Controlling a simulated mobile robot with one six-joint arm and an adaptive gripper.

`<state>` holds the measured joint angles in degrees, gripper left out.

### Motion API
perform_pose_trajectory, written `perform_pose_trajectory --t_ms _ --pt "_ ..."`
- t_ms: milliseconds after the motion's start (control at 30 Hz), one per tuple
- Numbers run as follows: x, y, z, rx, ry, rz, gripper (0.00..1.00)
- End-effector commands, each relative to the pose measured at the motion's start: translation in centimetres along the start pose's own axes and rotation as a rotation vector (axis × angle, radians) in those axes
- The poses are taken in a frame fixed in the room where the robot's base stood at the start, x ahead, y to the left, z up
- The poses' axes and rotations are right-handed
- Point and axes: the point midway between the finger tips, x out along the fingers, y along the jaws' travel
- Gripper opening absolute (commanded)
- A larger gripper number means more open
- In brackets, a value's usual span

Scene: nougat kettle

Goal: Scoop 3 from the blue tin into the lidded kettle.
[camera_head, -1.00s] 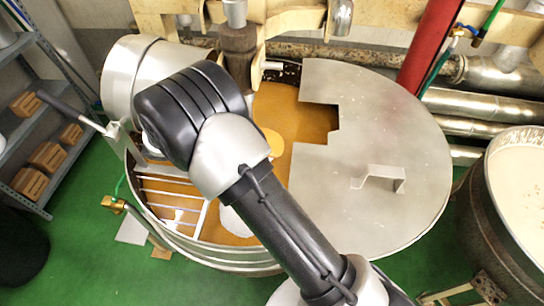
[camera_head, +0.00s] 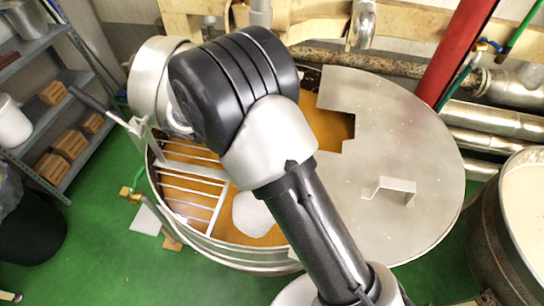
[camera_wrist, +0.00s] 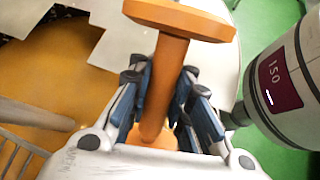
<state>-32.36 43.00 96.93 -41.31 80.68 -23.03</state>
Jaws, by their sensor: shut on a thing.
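The kettle (camera_head: 262,259) is a wide round metal vessel with orange-brown contents (camera_head: 330,128) and a grey metal lid (camera_head: 400,130) over its right part. The lid has a raised handle (camera_head: 390,187) and a stepped cutout. A white grate (camera_head: 190,190) covers the left of the opening. In the wrist view my gripper (camera_wrist: 163,90) is shut around an orange handle (camera_wrist: 172,50) with a broad flat end. The rest of the held tool is hidden. The lid (camera_wrist: 125,38) and the contents (camera_wrist: 45,70) lie behind it. No blue tin shows.
A shelf rack (camera_head: 70,90) with wooden blocks stands at left, above a dark bin (camera_head: 35,225). A second vessel with pale contents (camera_head: 525,200) stands at right. A red pipe (camera_head: 455,50) and metal pipes run behind the kettle. Green floor lies open around it.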

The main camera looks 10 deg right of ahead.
Motion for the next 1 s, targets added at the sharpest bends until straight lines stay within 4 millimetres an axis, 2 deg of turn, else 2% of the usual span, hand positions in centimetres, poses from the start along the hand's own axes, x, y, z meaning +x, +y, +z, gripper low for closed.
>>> perform_pose_trajectory --t_ms 33,533,700,1000 --pt "-0.3 0.1 0.8 0.016 0.069 -0.004 0.00" --pt "-1.8 0.3 2.9 0.138 0.723 -0.018 0.00" --pt "-2.0 0.4 2.7 0.146 0.783 -0.014 0.00" --pt "-1.4 0.3 2.1 0.163 0.777 -0.026 0.00"
